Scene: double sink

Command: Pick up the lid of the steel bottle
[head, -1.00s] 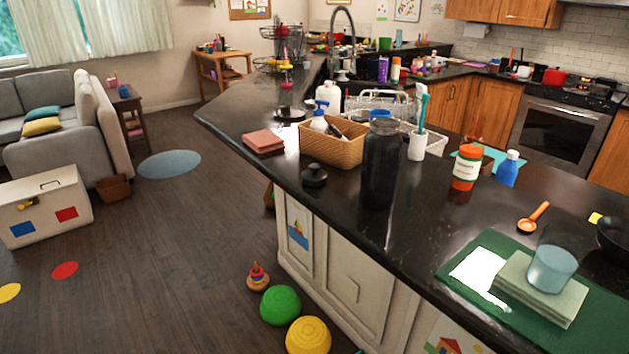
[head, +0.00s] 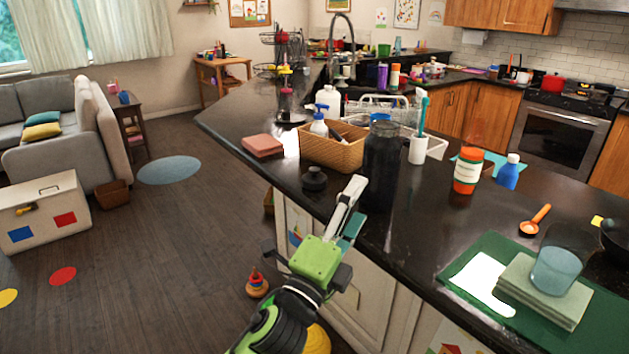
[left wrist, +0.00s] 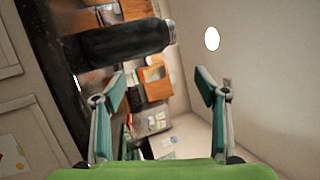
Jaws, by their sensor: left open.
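A small black round lid (head: 314,179) with a knob on top lies on the dark counter, close to its left edge. The tall dark bottle (head: 382,165) stands upright and open-topped to the right of it. My left gripper (head: 352,205) is open and empty at the counter's edge, right of and nearer than the lid, and overlaps the bottle's lower part in the head view. In the left wrist view, the open fingers (left wrist: 160,88) show with the bottle (left wrist: 125,38) lying sideways in the picture beyond them. The lid cannot be made out there. My right gripper is not in view.
A wicker basket (head: 333,155) stands just behind the lid, with terracotta-coloured cloths (head: 262,145) to its left. A white cup (head: 418,150) with a brush and an orange-lidded jar (head: 467,172) stand right of the bottle. The counter between lid and basket is narrow.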

